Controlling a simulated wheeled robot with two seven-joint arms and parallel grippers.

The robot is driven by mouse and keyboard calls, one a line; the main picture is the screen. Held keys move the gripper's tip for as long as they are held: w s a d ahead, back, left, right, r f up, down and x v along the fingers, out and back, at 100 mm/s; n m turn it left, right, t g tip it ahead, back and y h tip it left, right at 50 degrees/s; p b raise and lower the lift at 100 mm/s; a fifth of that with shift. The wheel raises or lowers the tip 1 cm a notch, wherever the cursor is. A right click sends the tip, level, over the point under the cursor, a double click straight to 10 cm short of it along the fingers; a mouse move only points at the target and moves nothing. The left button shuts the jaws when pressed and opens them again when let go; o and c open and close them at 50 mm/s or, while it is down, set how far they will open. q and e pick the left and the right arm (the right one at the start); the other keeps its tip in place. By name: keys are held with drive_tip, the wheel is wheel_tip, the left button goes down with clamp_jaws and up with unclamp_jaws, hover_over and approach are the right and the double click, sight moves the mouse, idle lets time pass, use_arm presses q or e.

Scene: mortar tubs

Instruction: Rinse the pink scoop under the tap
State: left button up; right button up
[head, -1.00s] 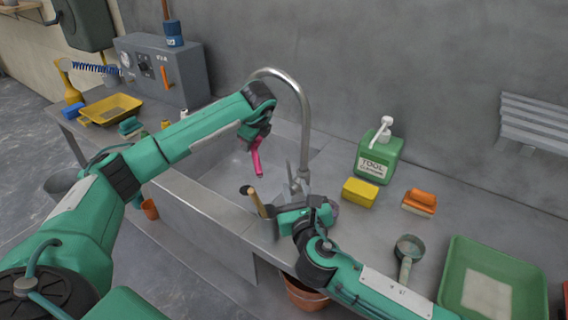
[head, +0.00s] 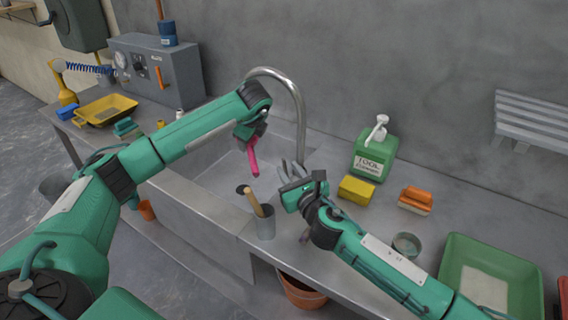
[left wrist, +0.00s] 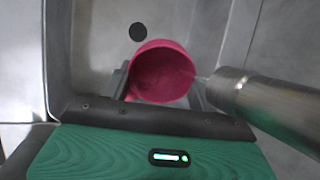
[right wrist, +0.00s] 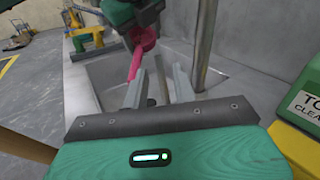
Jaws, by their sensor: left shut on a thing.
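My left gripper (head: 246,130) is shut on the pink scoop (head: 253,158) and holds it over the sink basin (head: 212,170). In the left wrist view the scoop's round bowl (left wrist: 162,72) faces the camera, next to the metal tap spout (left wrist: 275,105). The tap (head: 300,110) arches up behind the scoop. My right gripper (head: 289,172) is at the foot of the tap, by its lever. In the right wrist view its fingers (right wrist: 158,90) are apart, with a thin bar (right wrist: 163,82) showing between them.
A grey cup (head: 266,226) with a wooden handle stands at the basin's front right edge. A green cleaner bottle (head: 376,150), yellow sponge (head: 356,190), orange brush (head: 415,198) and green tray (head: 455,262) lie right. A yellow tray (head: 106,106) sits far left.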

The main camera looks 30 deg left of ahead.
sight(285, 165)
drive_tip(key=shift+x, duration=1.9)
clamp_jaws()
